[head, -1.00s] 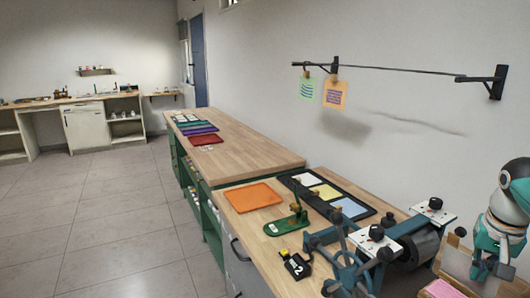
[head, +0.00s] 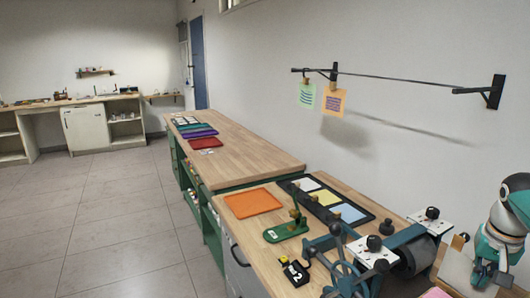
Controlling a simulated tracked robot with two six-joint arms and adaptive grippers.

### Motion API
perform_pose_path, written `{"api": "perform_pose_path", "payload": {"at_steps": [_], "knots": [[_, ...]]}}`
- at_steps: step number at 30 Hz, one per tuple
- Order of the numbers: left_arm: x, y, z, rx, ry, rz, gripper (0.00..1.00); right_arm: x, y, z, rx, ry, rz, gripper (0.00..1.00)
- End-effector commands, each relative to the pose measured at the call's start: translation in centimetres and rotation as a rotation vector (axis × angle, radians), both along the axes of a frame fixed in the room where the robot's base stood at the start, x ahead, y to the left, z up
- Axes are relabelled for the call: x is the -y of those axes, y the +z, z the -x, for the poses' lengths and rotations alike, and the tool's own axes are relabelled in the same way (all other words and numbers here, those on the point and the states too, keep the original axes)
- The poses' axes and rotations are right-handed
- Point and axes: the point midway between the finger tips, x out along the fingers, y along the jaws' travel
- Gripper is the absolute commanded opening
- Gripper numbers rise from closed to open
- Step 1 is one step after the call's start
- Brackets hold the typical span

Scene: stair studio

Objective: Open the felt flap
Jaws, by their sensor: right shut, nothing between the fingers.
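No felt flap can be made out with certainty. A pink piece (head: 436,293) shows at the bottom edge, right of the teal press (head: 347,246), and is mostly cut off. I cannot tell if it is the flap. The press has a dark grey roller (head: 418,254) and white plates with black knobs. My right gripper (head: 490,279) is at the lower right, pointing down, shut and empty. It is in front of a pale board (head: 457,273); I cannot tell if they touch. My left gripper is not in view.
A wall rail (head: 400,78) with two hanging sheets is above. The floor at the left is clear.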

Motion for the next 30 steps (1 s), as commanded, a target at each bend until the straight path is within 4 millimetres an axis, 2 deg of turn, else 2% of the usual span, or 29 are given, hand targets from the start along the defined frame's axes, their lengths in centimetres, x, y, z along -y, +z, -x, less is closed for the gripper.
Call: {"api": "perform_pose_path", "payload": {"at_steps": [3,10,30], "knots": [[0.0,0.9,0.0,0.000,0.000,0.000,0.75,0.5,0.2,-0.3,0.000,0.000,0.000,0.00],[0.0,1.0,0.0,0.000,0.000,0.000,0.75,0.3,0.6,-0.2,0.001,0.001,0.001,0.00],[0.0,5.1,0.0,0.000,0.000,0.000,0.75,-1.1,5.7,0.6,0.001,0.001,0.001,0.00]]}}
